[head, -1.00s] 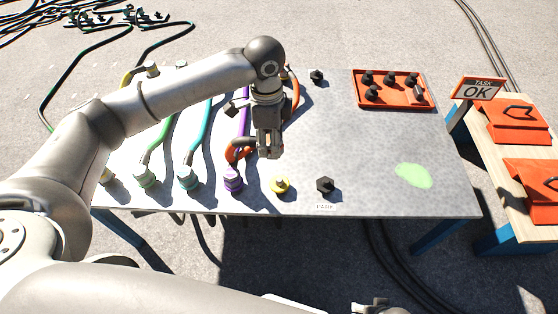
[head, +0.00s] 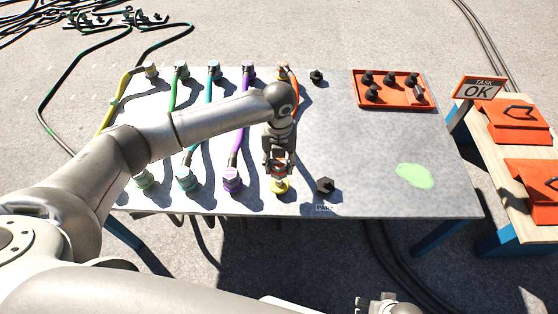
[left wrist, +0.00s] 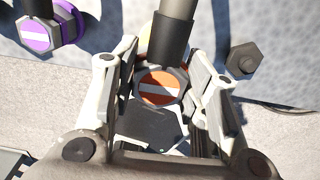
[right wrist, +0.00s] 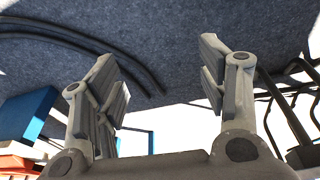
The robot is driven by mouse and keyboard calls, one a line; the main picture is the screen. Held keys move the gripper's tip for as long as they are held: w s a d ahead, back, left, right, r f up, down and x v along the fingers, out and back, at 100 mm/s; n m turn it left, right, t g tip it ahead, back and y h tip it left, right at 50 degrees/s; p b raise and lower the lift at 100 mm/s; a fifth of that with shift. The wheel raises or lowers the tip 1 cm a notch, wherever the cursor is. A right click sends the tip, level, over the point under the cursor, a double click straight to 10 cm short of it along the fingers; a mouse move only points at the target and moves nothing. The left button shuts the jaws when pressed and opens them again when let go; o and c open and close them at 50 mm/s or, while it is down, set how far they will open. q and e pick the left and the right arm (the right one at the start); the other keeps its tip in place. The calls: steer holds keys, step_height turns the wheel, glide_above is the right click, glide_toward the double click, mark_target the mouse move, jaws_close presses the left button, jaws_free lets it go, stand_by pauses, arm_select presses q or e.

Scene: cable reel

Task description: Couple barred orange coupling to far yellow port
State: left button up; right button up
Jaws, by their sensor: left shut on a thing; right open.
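My left gripper (head: 278,168) is shut on the orange coupling (left wrist: 160,87), whose end face carries a white bar in the left wrist view. The coupling sits between the fingers, with a dark sleeve beside it. The yellow port (head: 280,188) is at the table edge nearest me, directly below the fingertips in the head view. A yellow rim shows partly behind the coupling in the left wrist view. Whether the coupling touches the port is hidden. The orange cable (head: 295,88) shows at the table's back edge. My right gripper (right wrist: 168,80) is open and empty, off the table.
The purple coupling (head: 232,180) stands just left of the yellow port, and a black hex fitting (head: 326,185) just right. Green, teal and yellow cables cross the left side. A red tray (head: 394,103) with black fittings lies back right. The middle right is clear, with a green patch.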

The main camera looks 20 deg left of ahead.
arm_select(q)
step_height(320, 180, down, 3)
steer(key=b, duration=0.3)
steer(key=shift+f, duration=0.85)
arm_select(e)
steer(key=w+v, duration=0.2)
steer(key=v, duration=1)
steer(key=shift+w+r+t, duration=0.4)
steer(key=shift+w+r, duration=0.1)
steer(key=shift+w, duration=0.05)
steer(key=shift+f, duration=0.1)
arm_select(q)
steer(key=shift+p, duration=0.3)
arm_select(e)
steer(key=x, duration=0.3)
steer(key=shift+s+a+f, duration=0.1)
steer(key=shift+f, duration=0.2)
steer(key=shift+r, duration=0.1)
